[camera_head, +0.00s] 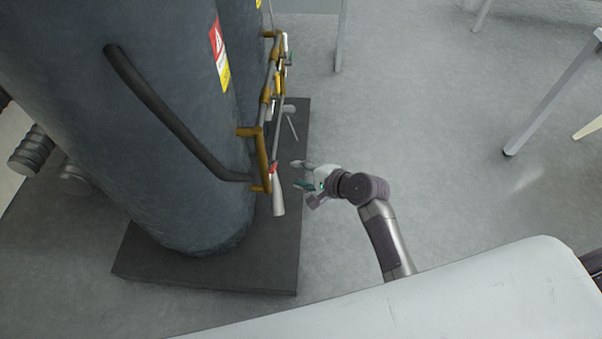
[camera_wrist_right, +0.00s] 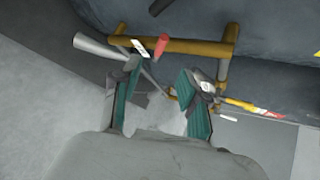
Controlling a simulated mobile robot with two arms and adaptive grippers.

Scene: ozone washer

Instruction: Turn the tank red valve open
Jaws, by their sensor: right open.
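The tank (camera_head: 185,120) is a large dark blue-grey cylinder on the left of the head view. The red valve handle (camera_head: 274,169) is small and sits on the brass piping low on the tank's right side. My left gripper is not in view.
Brass pipes (camera_head: 262,155) run along the tank, with a pale cone-shaped nozzle (camera_head: 278,198) beside the valve. The tank stands on a dark square base (camera_head: 210,272). Grey floor (camera_head: 430,120) is open to the right, with table legs (camera_head: 545,105) beyond.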

